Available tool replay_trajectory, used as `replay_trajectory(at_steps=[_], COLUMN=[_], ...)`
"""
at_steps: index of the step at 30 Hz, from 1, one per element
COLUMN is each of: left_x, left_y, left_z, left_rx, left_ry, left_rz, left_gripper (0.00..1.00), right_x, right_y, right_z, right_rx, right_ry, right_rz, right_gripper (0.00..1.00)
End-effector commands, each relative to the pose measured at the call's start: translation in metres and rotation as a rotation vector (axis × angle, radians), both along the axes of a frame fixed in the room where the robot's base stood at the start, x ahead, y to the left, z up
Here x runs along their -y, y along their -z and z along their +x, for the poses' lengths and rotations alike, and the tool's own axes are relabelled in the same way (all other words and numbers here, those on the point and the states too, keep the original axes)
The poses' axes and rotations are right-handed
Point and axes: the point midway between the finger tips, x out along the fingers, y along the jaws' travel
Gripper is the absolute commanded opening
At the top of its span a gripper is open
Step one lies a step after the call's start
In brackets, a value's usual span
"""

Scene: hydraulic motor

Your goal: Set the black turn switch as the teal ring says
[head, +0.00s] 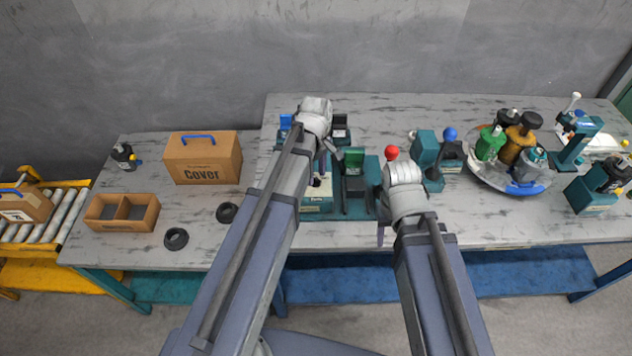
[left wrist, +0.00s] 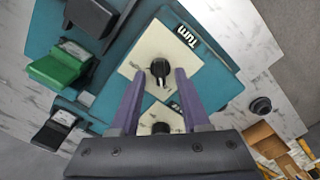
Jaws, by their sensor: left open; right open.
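The black turn switch (left wrist: 159,68) shows in the left wrist view as a round knob on a cream plate (left wrist: 150,48) beside the label "Turn" (left wrist: 187,37). My left gripper (left wrist: 161,73) is open, its two fingertips on either side of the knob in the picture. I cannot tell how far down they reach. A second dark knob (left wrist: 160,128) on another cream plate is partly hidden by my gripper. In the head view my left gripper (head: 324,165) points down over the teal station. My right gripper (head: 383,222) is open at the table's front. I cannot make out a teal ring marking.
A green-topped switch box (head: 354,162) stands right of my left gripper. A red ball-topped lever (head: 392,153) and a blue one (head: 450,134) stand further right. A round tray (head: 480,180) holds several parts. The cover box (head: 203,157) and a divided wooden box (head: 122,212) are left.

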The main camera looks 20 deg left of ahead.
Motion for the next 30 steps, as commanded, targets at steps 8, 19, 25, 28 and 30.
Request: replay_trajectory(at_steps=[8,19,25,28,30], left_x=[0.0,0.0,0.0,0.0,0.0], left_y=[0.0104,0.0101,0.0101,0.0101,0.0101], left_z=[0.0,0.0,0.0,-0.0001,-0.0001], left_rx=[0.0,0.0,0.0,0.0,0.0], left_ry=[0.0,0.0,0.0,0.0,0.0], left_rz=[0.0,0.0,0.0,0.0,0.0], left_gripper=[0.46,0.19,0.0,0.0,0.0], right_x=[0.0,0.0,0.0,0.0,0.0], right_y=[0.0105,0.0101,0.0101,0.0101,0.0101], right_z=[0.0,0.0,0.0,0.0,0.0], right_rx=[0.0,0.0,0.0,0.0,0.0], right_ry=[0.0,0.0,0.0,0.0,0.0], right_rz=[0.0,0.0,0.0,0.0,0.0], right_gripper=[0.5,0.5,0.5,0.5,0.5])
